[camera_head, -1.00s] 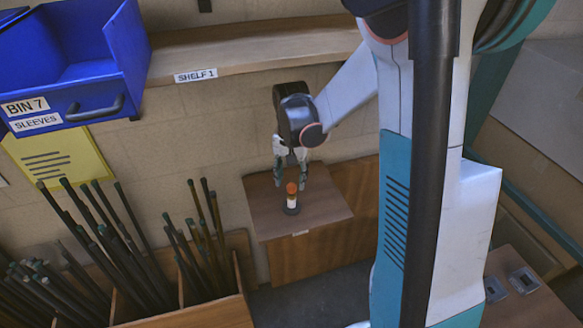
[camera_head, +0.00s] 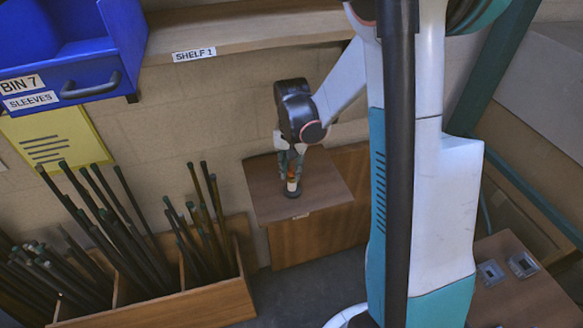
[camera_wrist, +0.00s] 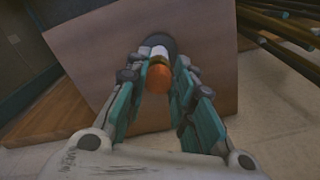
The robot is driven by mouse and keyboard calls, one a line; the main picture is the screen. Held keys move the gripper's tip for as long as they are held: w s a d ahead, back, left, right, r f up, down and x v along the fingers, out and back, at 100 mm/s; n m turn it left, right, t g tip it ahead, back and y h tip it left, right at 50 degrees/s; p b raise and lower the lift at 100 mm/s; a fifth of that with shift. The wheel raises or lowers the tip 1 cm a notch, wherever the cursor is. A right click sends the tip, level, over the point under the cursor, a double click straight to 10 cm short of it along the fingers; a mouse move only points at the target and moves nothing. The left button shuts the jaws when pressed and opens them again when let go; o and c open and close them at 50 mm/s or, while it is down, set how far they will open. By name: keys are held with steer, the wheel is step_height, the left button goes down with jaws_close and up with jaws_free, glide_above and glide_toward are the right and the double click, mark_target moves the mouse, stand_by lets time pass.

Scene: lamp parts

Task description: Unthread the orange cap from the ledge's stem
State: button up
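The orange cap (camera_wrist: 158,80) sits on top of a short stem with a white part (camera_wrist: 160,51) and a dark round base. The stem stands upright on the brown wooden ledge (camera_head: 262,190). My gripper (camera_wrist: 162,68) reaches down over it, with one finger on each side of the cap. The fingers are close to the cap's sides, but whether they touch it is unclear. In the head view, my gripper (camera_head: 291,170) partly hides the cap, and the white part shows just below the fingers.
A wooden rack (camera_head: 190,305) of dark rods stands left of the ledge. The shelf marked SHELF 1 (camera_head: 240,38) and a blue bin (camera_head: 95,60) are above. Space around the stem on the ledge is clear.

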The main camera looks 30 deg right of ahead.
jaws_close()
steer(key=n+b, duration=0.1)
steer(key=n, duration=0.2)
steer(key=shift+d+n, duration=0.1)
steer(key=shift+n, duration=0.2)
steer(key=n, duration=0.3)
steer(key=shift+s, duration=0.1)
steer(key=shift+d+n, duration=0.1)
steer(key=shift+n, duration=0.2)
steer(key=shift+n+b, duration=0.4)
steer(key=n+b, duration=0.1)
steer(key=n, duration=0.4)
steer(key=shift+d+r+n, duration=0.1)
steer(key=shift+d+n, duration=0.05)
steer(key=shift+n, duration=0.25)
steer(key=n, duration=0.3)
steer(key=shift+d+n+b, duration=0.1)
steer(key=shift+n+b, duration=0.2)
steer(key=shift+n, duration=0.1)
steer(key=n, duration=0.3)
steer(key=shift+w, duration=0.2)
